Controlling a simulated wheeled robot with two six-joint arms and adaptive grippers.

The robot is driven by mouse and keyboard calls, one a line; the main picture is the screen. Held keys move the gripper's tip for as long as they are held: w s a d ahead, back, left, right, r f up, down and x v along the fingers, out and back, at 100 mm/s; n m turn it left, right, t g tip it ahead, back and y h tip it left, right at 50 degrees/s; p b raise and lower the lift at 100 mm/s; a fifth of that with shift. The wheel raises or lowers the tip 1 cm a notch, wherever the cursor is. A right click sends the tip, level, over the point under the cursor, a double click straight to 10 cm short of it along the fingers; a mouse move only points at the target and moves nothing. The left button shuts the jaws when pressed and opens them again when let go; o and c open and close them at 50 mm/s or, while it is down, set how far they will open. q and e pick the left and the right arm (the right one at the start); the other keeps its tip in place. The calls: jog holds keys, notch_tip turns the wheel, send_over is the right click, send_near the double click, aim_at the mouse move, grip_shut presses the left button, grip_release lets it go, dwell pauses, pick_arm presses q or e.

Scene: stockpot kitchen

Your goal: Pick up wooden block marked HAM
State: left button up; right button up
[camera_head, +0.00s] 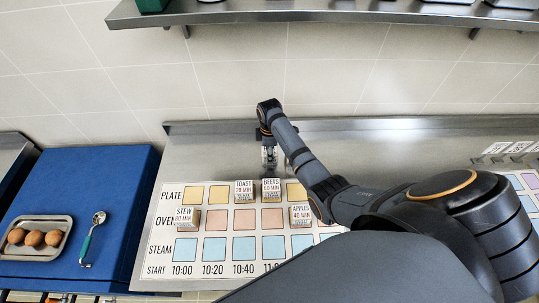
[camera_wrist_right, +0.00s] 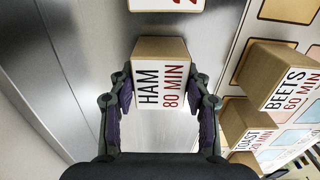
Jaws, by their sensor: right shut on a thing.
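The wooden block marked HAM 80 MIN (camera_wrist_right: 160,80) sits between the two fingers of my right gripper (camera_wrist_right: 160,100) in the right wrist view. The fingers are shut on its sides, and its printed white label faces the camera. In the head view my right gripper (camera_head: 268,154) is over the steel counter behind the printed board, close to the TOAST and BEETS blocks. The HAM block is small and mostly hidden there. I cannot tell whether it touches the counter. My left gripper is not in view.
The TOAST block (camera_head: 244,190), BEETS block (camera_head: 271,189), STEW block (camera_head: 187,219) and APPLES block (camera_head: 300,216) stand on the schedule board (camera_head: 216,270). Another block (camera_wrist_right: 166,4) lies just beyond HAM. At left are an egg tray (camera_head: 62,236) and a ladle (camera_head: 87,243).

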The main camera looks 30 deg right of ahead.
jog(key=shift+r, duration=0.1)
jog(key=shift+w+r, duration=0.1)
jog(key=shift+r, duration=0.25)
jog(key=s+a+r+p, duration=0.3)
jog(key=s+a+r, duration=0.4)
jog(key=s+r, duration=0.5)
jog(key=shift+a, duration=0.3)
